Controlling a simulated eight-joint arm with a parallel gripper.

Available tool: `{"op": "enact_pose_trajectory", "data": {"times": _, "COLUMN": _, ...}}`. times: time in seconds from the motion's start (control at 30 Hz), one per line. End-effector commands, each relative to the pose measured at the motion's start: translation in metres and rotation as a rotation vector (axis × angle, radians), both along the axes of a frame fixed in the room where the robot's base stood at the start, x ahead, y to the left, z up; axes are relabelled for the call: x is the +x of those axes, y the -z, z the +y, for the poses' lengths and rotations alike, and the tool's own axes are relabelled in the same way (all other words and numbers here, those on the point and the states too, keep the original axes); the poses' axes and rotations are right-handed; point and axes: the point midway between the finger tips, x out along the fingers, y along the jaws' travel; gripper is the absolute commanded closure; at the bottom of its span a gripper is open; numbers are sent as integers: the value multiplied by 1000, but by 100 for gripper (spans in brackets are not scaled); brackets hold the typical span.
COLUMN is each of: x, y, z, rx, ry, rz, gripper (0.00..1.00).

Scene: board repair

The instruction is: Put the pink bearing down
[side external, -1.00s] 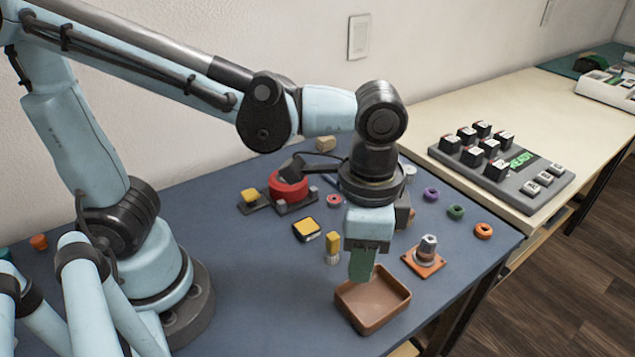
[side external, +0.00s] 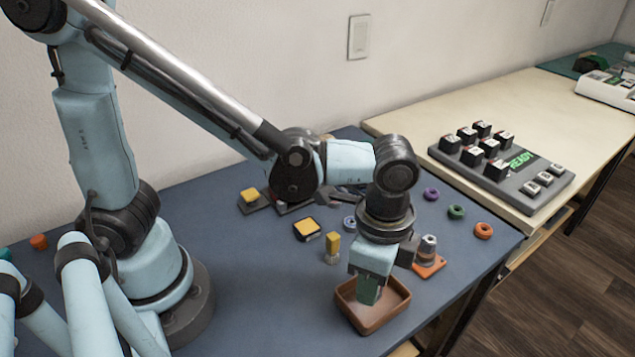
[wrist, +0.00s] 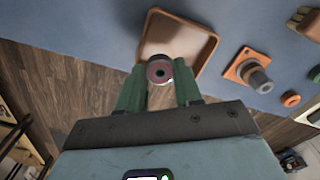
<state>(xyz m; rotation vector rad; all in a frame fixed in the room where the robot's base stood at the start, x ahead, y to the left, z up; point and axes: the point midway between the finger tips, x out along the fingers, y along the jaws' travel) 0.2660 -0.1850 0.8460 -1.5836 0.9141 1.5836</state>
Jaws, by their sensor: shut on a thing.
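My gripper (side external: 368,298) is low over the brown tray (side external: 404,297), with its green fingertips at or just inside the tray's opening. In the wrist view my gripper (wrist: 159,88) is shut on the pink bearing (wrist: 159,72), a small dark-pink ring with a grey centre, between the two green fingers. The tray (wrist: 212,46) shows behind the bearing in that view. The bearing is hidden in the side view. I cannot tell whether it touches the tray floor.
An orange-based post (side external: 428,254) stands close to the tray's right. Purple (side external: 431,194), green (side external: 456,212) and orange (side external: 483,231) rings lie further right. A yellow-topped peg (side external: 333,246) and a yellow-black block (side external: 307,229) stand to the left. The blue table's front left is clear.

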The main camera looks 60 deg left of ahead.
Motion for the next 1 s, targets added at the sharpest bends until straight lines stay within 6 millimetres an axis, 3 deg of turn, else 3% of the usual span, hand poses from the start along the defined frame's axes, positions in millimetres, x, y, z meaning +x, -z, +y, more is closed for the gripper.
{"op": "enact_pose_trajectory", "data": {"times": 0.2, "x": 18, "y": 12, "z": 9, "rx": 0, "ry": -1, "rz": 0, "gripper": 90}}
{"op": "enact_pose_trajectory", "data": {"times": 0.6, "x": 19, "y": 49, "z": 10, "rx": 0, "ry": 0, "rz": 0, "gripper": 90}}
{"op": "enact_pose_trajectory", "data": {"times": 1.0, "x": 19, "y": 54, "z": 10, "rx": 0, "ry": 0, "rz": 0, "gripper": 90}}
